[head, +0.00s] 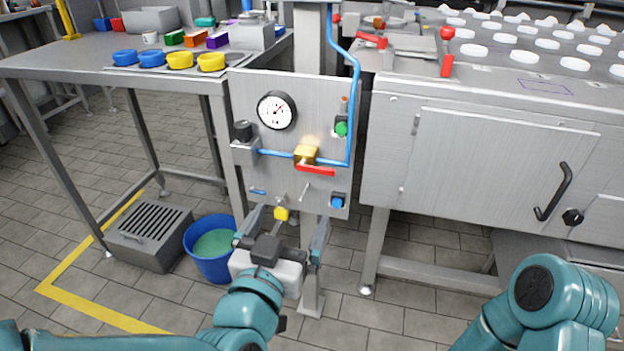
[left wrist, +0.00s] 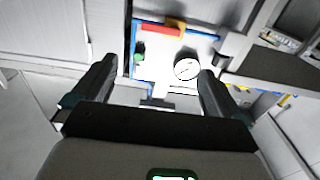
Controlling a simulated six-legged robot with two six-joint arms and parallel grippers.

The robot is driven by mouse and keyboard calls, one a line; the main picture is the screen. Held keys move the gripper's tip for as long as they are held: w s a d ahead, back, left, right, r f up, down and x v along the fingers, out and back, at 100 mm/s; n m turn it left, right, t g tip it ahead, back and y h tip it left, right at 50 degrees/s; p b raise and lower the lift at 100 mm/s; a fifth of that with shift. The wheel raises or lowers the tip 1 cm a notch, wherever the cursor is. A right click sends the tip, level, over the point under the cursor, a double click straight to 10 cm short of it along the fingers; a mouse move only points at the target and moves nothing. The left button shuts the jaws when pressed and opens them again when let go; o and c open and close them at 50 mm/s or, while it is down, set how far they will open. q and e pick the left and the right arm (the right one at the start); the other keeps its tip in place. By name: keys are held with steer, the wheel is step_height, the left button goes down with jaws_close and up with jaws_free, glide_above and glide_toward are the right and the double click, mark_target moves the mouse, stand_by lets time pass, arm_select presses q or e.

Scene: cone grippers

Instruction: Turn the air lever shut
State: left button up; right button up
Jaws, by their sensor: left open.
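The red air lever (head: 316,170) sits on a brass valve (head: 306,154) on the upright grey panel (head: 250,95). It lies nearly level, roughly along the blue air pipe, and reaches right from the valve. My left gripper (head: 288,228) is open and empty, below the lever near the panel's lower edge, apart from the lever. In the left wrist view the red lever (left wrist: 162,29) shows at the top, beyond my spread left fingers (left wrist: 157,69). My right arm shows at the lower right of the head view, but its gripper is out of view.
The panel also holds a pressure gauge (head: 277,110), a green button (head: 341,129) and a blue button (head: 338,201). A blue bucket (head: 207,266) stands on the floor left of my left gripper. A table (head: 60,67) is at left, a steel machine (head: 480,160) at right.

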mark_target(315, 168)
arm_select(q)
steer(key=b+x, duration=0.2)
steer(key=x, duration=1)
steer(key=shift+w+d+f+b, duration=0.1)
steer(key=shift+w+f+b, duration=0.05)
steer(key=shift+w+b, duration=0.15)
steer(key=shift+w+d, duration=0.15)
steer(key=shift+w, duration=0.45)
arm_select(e)
steer(key=shift+w+d+f+t, duration=0.1)
steer(key=shift+w+f+t, duration=0.05)
steer(key=shift+w+f, duration=0.4)
steer(key=shift+w+d+f+t, duration=0.15)
steer(key=shift+w+f, duration=0.2)
steer(key=shift+f, duration=0.35)
steer(key=shift+a, duration=0.1)
arm_select(q)
steer(key=c, duration=0.9)
